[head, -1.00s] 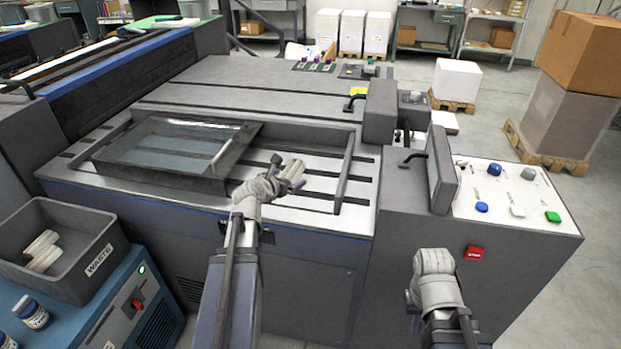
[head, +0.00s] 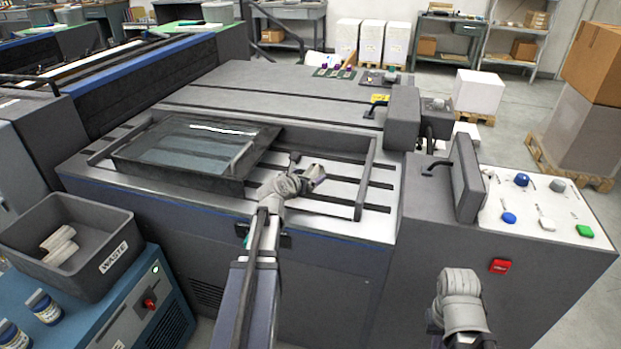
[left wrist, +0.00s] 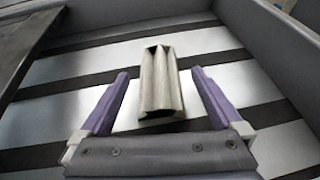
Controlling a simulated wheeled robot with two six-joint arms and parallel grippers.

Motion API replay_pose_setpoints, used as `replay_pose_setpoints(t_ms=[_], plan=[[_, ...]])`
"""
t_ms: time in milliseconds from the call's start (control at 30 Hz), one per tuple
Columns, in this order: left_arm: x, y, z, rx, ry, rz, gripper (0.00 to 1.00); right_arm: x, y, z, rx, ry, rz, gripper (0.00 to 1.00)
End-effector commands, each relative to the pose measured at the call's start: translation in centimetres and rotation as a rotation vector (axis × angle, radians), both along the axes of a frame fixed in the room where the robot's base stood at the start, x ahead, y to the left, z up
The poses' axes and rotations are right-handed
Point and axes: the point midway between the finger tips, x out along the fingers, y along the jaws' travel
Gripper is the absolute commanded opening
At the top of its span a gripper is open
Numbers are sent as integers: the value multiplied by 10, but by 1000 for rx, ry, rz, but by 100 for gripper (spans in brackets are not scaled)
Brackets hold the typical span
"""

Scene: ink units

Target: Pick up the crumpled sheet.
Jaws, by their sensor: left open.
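The crumpled sheet (left wrist: 160,82) shows in the left wrist view as a pale beige-grey, folded piece. It lies on the slatted metal bed of the press, across a light strip and a dark slot. My left gripper (left wrist: 162,88) is open, with one purple finger on each side of the sheet's near part and visible gaps on both sides.
A dark tray with a glassy top (head: 190,150) stands left of my left gripper. A raised rail (head: 366,180) bounds the bed on the right. A grey waste bin (head: 118,250) with pale rolls inside is at the lower left. A control panel (head: 545,205) is at the right.

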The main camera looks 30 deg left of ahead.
Motion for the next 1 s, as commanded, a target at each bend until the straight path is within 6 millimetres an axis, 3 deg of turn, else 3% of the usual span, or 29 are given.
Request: replay_pose_setpoints(t_ms=[233, 500, 1000], plan=[[36, 7, -14, 1, 0, -1, 100, 0, 0, -14, 0, 0, 0, 0], [40, 6, -14, 1, 0, 0, 100, 0, 0, -14, 0, 0, 0, 0], [40, 6, -14, 1, 0, 0, 45, 0, 0, -14, 0, 0, 0, 0]])
